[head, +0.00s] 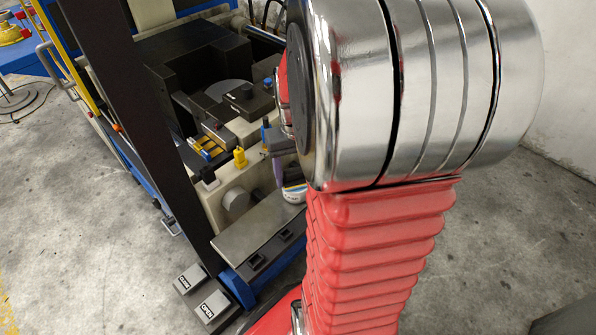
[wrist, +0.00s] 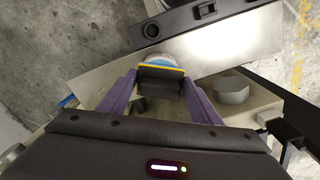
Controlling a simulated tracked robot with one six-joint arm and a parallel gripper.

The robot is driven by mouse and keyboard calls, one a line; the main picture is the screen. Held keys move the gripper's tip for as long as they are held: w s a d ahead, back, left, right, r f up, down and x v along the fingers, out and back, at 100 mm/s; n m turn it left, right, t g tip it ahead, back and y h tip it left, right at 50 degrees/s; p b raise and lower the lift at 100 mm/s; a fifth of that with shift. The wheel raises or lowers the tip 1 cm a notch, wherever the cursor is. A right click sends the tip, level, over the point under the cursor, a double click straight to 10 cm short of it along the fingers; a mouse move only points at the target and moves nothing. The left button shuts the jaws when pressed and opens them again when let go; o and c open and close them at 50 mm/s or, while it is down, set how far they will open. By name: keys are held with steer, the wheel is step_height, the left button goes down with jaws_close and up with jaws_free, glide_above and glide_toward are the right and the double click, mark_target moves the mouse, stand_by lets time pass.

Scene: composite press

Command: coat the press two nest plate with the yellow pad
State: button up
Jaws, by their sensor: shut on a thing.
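My gripper (wrist: 160,82) has purple fingers shut on the sides of a dark block with a yellow edge, the yellow pad (wrist: 163,69). The pad is at a round blue-and-white tub (wrist: 153,57), overlapping it in the wrist view; I cannot tell whether they touch. In the head view a purple finger (head: 277,171) shows beside the tub (head: 294,191), and my arm hides most of the gripper. A grey round plate (head: 228,89) lies inside the dark press; I cannot tell whether it is the press two nest plate.
A metal shelf (head: 245,236) with dark fittings runs along the press front. Yellow blocks (head: 206,147) and a yellow knob (head: 240,157) sit on the pale machine body. A dark post (head: 135,120) rises at left. Foot pedals (head: 212,306) marked OPEN and CLOSE stand on the floor.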

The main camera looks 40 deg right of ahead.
mark_target(296, 171)
stand_by(0.4)
steer(key=shift+r, duration=3.45)
steer(key=shift+s, duration=0.1)
